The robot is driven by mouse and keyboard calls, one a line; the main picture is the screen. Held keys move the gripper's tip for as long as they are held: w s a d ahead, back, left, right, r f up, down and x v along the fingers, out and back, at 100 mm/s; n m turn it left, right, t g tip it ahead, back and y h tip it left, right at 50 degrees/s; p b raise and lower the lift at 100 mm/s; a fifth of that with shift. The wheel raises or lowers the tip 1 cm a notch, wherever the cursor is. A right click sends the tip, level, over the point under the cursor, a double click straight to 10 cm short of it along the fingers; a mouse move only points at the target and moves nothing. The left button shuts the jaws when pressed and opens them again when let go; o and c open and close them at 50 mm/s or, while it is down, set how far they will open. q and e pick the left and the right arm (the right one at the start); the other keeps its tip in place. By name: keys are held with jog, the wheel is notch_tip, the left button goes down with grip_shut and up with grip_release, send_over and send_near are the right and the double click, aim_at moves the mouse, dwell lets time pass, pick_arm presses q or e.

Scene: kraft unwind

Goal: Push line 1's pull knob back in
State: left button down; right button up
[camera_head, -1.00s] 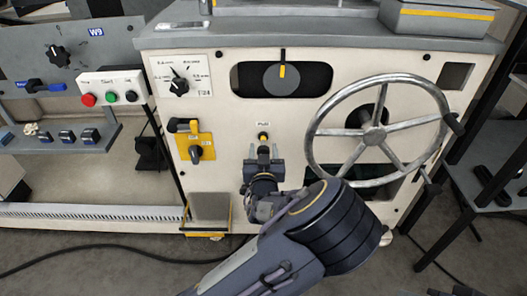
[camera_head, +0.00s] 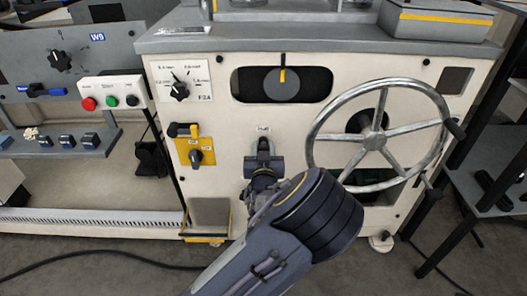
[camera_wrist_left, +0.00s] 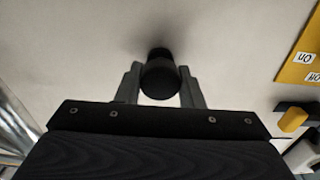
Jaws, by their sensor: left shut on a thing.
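The pull knob (camera_wrist_left: 159,80) is black and round-headed on a short stem against the cream panel in the left wrist view. My left gripper (camera_wrist_left: 160,92) has one finger on each side of the knob and is shut on it. In the head view my left gripper (camera_head: 264,157) is up against the cream machine front, just below the small label plate (camera_head: 263,128). It hides most of the knob there. How far the knob stands out from the panel is hard to tell. My right gripper is not in view.
A large handwheel (camera_head: 374,138) stands close to the right of my left gripper. A yellow switch plate (camera_head: 207,145) with a black rotary handle is to the left. A dial (camera_head: 179,91) is at upper left. An oval window (camera_head: 318,82) is above.

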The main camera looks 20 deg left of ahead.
pick_arm(q)
jog(key=c, duration=1)
grip_release()
jog(key=shift+w, duration=0.2)
jog(key=p+v, duration=0.1)
jog(key=v, duration=0.7)
jog(key=shift+w, duration=0.1)
